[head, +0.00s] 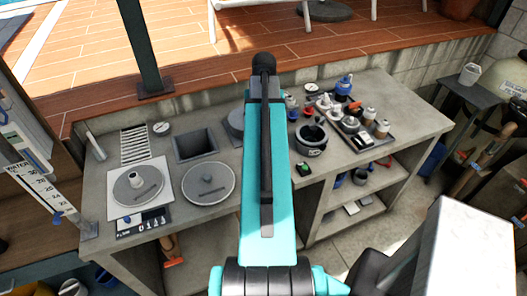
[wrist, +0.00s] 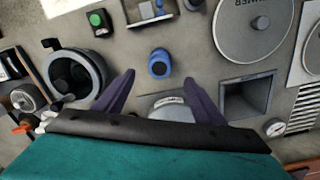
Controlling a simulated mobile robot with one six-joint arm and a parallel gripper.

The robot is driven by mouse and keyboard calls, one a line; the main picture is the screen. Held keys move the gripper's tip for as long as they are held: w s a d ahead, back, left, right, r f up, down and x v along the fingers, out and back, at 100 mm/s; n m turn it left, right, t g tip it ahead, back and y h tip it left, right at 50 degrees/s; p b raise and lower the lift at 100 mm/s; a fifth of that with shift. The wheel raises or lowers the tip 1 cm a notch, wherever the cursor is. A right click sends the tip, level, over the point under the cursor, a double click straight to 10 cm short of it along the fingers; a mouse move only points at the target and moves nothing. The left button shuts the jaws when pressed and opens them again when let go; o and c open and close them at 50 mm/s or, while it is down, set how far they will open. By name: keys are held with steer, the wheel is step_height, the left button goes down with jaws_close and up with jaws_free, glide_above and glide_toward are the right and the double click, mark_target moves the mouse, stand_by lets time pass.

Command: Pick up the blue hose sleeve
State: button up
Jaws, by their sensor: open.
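The blue hose sleeve (wrist: 158,63), a short round blue piece with a dark opening, stands on the grey counter in the wrist view. My gripper (wrist: 159,80) is open, with its two purple fingers spread apart. In the picture, the sleeve lies just beyond the fingertips, between their lines; nothing is held. In the head view my teal arm covers this part of the counter, so the sleeve and the fingertips are hidden there.
A black round pot (wrist: 76,74) stands left of the sleeve, and a square opening (wrist: 246,96) lies to the right. A round grey lid (wrist: 250,28) and a green button box (wrist: 98,21) are nearby. A tray of bottles (head: 376,139) sits at the counter's right.

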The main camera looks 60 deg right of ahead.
steer(key=shift+f+b, duration=2.95)
steer(key=shift+f, duration=1.3)
steer(key=shift+f, duration=0.1)
steer(key=shift+f+b, duration=2.15)
steer(key=shift+f, duration=0.4)
steer(key=c, duration=1.1)
steer(key=shift+c, duration=0.2)
steer(key=shift+r, duration=0.15)
step_height(320, 180, up, 10)
steer(key=p, duration=0.7)
steer(key=shift+p, duration=0.3)
